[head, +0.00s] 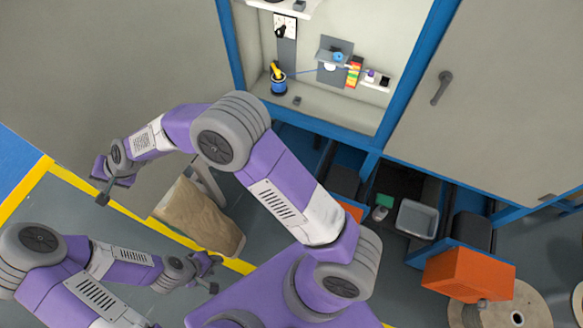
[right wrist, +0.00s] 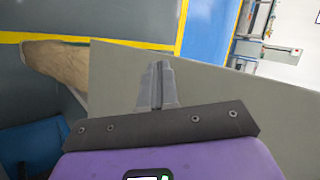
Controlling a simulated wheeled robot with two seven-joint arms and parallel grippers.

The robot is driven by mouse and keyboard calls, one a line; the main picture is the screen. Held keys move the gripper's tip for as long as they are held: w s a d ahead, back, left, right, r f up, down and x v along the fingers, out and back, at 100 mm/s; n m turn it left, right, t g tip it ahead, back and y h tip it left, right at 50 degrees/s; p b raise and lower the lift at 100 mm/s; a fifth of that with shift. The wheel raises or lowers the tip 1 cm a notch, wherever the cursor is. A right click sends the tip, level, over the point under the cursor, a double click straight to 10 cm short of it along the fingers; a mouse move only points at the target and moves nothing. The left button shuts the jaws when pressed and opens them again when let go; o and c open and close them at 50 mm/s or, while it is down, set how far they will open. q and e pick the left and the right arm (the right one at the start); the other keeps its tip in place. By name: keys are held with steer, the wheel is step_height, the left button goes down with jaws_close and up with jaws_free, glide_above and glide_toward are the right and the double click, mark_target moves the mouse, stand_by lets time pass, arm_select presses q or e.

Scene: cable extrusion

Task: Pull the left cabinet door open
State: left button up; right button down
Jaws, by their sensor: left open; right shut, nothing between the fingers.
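The left cabinet door (head: 95,75) is a large grey panel at the upper left in the head view. It stands swung out to the left of the blue frame, and the lit interior (head: 310,100) is open to view. I see no handle on it. My right gripper (head: 103,193) is in front of the door's lower part, shut and empty. In the right wrist view its fingers (right wrist: 158,85) lie over a grey panel (right wrist: 225,100); whether they touch it I cannot tell. My left gripper (head: 212,275) is open and empty, low over the floor.
A brown sack-like object (head: 200,215) stands below the left door. An orange box (head: 468,275), a grey bin (head: 418,218) and a wooden spool (head: 515,312) are at the lower right.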

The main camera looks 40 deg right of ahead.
arm_select(q)
steer(key=shift+f, duration=0.1)
stand_by(0.3)
